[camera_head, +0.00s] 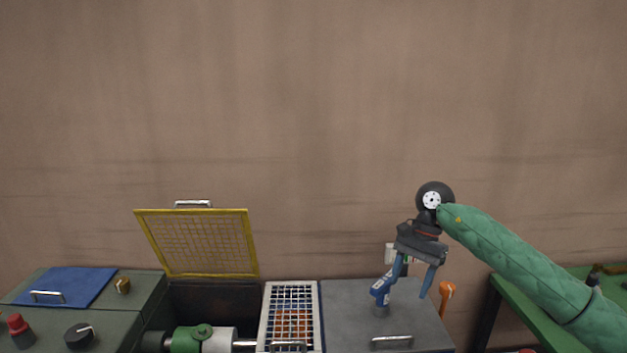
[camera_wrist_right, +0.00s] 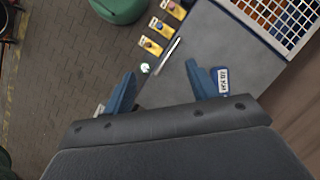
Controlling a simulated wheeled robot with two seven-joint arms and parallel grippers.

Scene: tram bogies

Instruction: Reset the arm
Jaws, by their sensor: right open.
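My right gripper (camera_head: 408,282) hangs at the end of my green-sleeved right arm, over the grey flat top on the right side of the cabinet row. Its two blue fingers are apart with nothing between them. The right wrist view also shows the blue fingers (camera_wrist_right: 162,88) spread and empty, with the grey top and the floor below. My left gripper is in neither view.
A yellow mesh lid (camera_head: 200,245) stands raised over an open bay holding a green and white cylinder (camera_head: 200,338). A white grid cover (camera_head: 291,318) lies beside the grey top (camera_head: 345,305). A green table (camera_head: 520,300) stands at right, with an orange object (camera_head: 446,292) nearby.

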